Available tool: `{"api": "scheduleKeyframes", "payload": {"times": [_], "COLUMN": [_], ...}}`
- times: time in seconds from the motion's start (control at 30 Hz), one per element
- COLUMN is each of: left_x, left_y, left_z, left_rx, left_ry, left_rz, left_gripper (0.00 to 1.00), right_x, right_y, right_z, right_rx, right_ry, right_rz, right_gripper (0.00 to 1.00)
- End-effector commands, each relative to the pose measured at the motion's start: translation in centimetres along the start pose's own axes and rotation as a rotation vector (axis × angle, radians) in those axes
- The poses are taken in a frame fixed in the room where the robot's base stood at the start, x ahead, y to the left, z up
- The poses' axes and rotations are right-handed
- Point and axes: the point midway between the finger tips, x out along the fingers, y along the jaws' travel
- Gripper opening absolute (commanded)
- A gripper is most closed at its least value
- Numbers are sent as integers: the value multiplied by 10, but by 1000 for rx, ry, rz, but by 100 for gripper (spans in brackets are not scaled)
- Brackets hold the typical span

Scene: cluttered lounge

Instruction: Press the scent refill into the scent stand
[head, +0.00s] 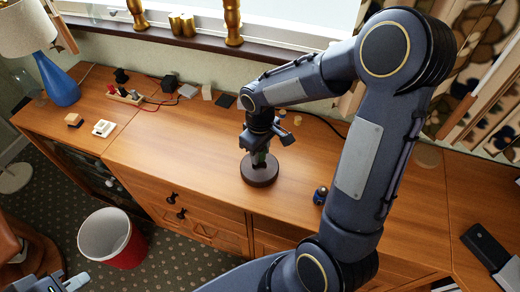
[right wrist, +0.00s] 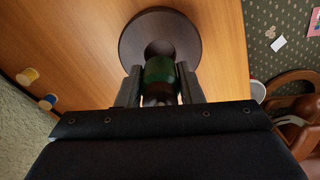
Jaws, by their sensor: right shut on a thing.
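The scent stand is a dark brown round base (head: 260,175) on the wooden cabinet top, with a round recess at its middle in the right wrist view (right wrist: 132,38). My right gripper (head: 259,152) points down over the stand. In the right wrist view its fingers (right wrist: 158,85) are shut on the scent refill, a small dark green bottle (right wrist: 158,70). The refill's far end lines up with the recess; I cannot tell whether it is inside it or just above. My left gripper (head: 68,282) is partly in view at the bottom left, away from the stand.
A small blue jar (head: 320,195) stands right of the stand. Small blocks, a power strip (head: 125,95) and a blue lamp (head: 57,80) are toward the left and back. A red bin (head: 128,258) stands on the floor. The cabinet top left of the stand is clear.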

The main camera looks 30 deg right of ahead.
Motion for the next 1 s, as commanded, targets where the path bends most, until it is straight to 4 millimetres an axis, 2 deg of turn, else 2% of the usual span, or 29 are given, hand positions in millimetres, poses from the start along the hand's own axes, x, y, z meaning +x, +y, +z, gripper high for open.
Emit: {"api": "scheduleKeyframes", "payload": {"times": [0.03, 0.1, 0.3, 1.0], "left_x": [7, 12, 19, 19], "left_y": [-3, -5, -9, -9], "left_z": [4, 6, 10, 10], "left_rx": [0, 0, 0, 0], "left_ry": [0, 0, 0, 0], "left_rz": [0, 0, 0, 0], "left_gripper": [0, 0, 0, 0], "right_x": [10, 16, 28, 28], "right_y": [0, 0, 0, 0], "right_z": [0, 0, 0, 0], "right_rx": [0, 0, 0, 0], "right_ry": [0, -1, -1, -1], "right_rz": [0, 0, 0, 0], "right_gripper": [11, 11, 11, 11]}}
